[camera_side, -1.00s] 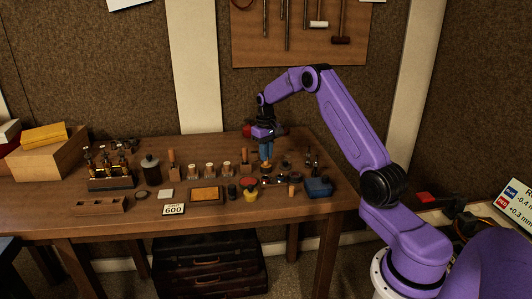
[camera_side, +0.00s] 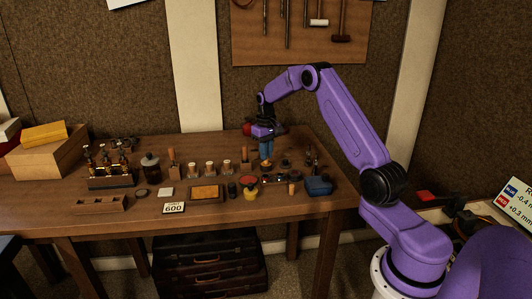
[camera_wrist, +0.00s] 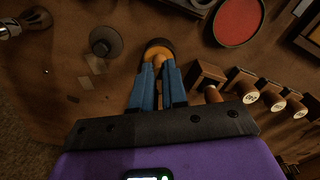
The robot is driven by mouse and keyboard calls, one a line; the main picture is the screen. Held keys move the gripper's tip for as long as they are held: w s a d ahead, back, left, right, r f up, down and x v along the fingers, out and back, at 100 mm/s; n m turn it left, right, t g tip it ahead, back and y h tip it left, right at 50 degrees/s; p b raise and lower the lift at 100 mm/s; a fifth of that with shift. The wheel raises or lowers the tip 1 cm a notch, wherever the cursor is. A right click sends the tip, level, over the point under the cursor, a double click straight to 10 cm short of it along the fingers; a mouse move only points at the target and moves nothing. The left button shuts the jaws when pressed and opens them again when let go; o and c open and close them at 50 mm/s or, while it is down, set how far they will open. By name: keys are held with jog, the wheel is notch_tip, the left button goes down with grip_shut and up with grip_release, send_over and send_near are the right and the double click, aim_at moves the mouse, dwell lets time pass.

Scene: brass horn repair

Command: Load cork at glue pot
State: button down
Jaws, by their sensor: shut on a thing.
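My gripper (camera_wrist: 158,68) points down over the right part of the workbench, its blue fingers close together. Its tips are shut on a small tan piece (camera_wrist: 158,60), which looks like the cork and is mostly hidden by the fingers. Directly beyond the tips in the wrist view is a round, dark-rimmed thing with an amber top (camera_wrist: 157,46), which looks like the glue pot. I cannot tell whether the cork touches it. In the side view my gripper (camera_side: 266,158) is over the same spot, and the cork is too small to make out.
Several corked wooden holders (camera_wrist: 270,97) stand close on the right in the wrist view. A red round pad (camera_wrist: 237,20) and a grey disc (camera_wrist: 105,42) lie nearby. In the side view, a yellow pot (camera_side: 250,193) and blue box (camera_side: 319,186) stand toward the front edge.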

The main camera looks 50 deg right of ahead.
jog(key=shift+r, duration=3.4)
